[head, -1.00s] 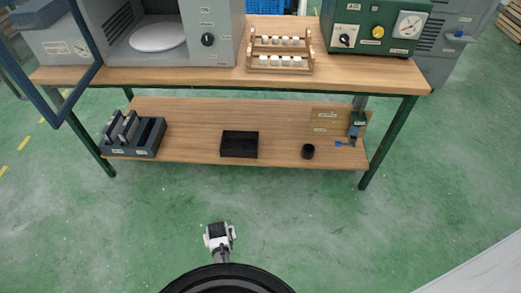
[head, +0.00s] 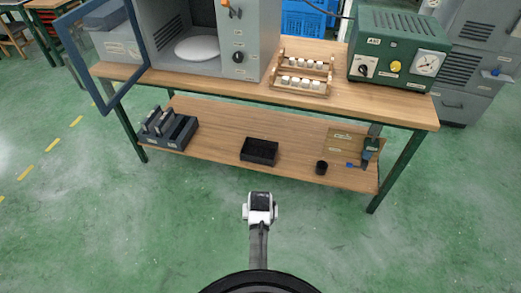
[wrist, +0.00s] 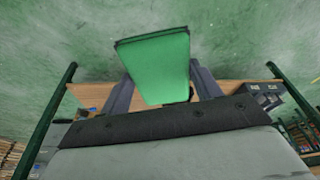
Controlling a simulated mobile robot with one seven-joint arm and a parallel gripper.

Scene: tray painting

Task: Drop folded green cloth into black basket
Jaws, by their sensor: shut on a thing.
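The folded green cloth (wrist: 155,65) is a flat rectangular pad in the wrist view, held between the two dark fingers of my gripper (wrist: 163,85). The black basket (head: 260,151) is a small open box at the middle of the bench's lower shelf in the head view. In the head view my arm reaches up toward the shelf from below, short of the basket in the picture. The cloth and fingers cannot be made out there. In the wrist view a small dark patch shows behind the cloth's lower edge; I cannot tell whether it is the basket.
On the lower shelf (head: 212,154) stand a grey rack (head: 172,131) at left and a small black cup (head: 321,167) at right. The wooden upper top (head: 215,90) overhangs the shelf, with an open cabinet and a green instrument (head: 398,52) on it. The floor in front is clear.

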